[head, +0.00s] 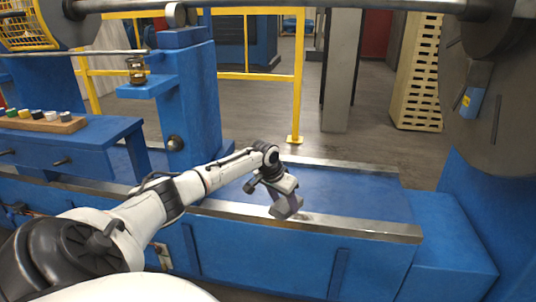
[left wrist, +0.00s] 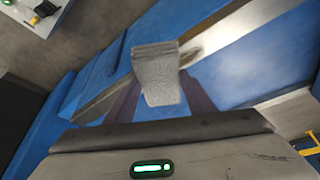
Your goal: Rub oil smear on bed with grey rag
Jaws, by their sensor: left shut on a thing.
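The grey rag (left wrist: 157,82) hangs in my left gripper (left wrist: 160,95), folded and pale grey, between the two dark fingers. In the head view my left gripper (head: 286,207) points down over the front metal rail of the blue bed (head: 350,190). The rag is hard to tell from the fingers there. In the left wrist view a dark brownish patch (left wrist: 196,46) shows on the rail just beside the rag; it may be the oil smear or a reflection. I cannot tell whether the rag touches the rail. My right gripper is out of view.
A blue upright (head: 187,105) with a small shelf holding a jar (head: 136,70) stands left of the bed. A blue bench (head: 60,145) bears a wooden rack (head: 40,123) of capped bottles. A large grey disc (head: 495,90) stands at right. The bed's right part is clear.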

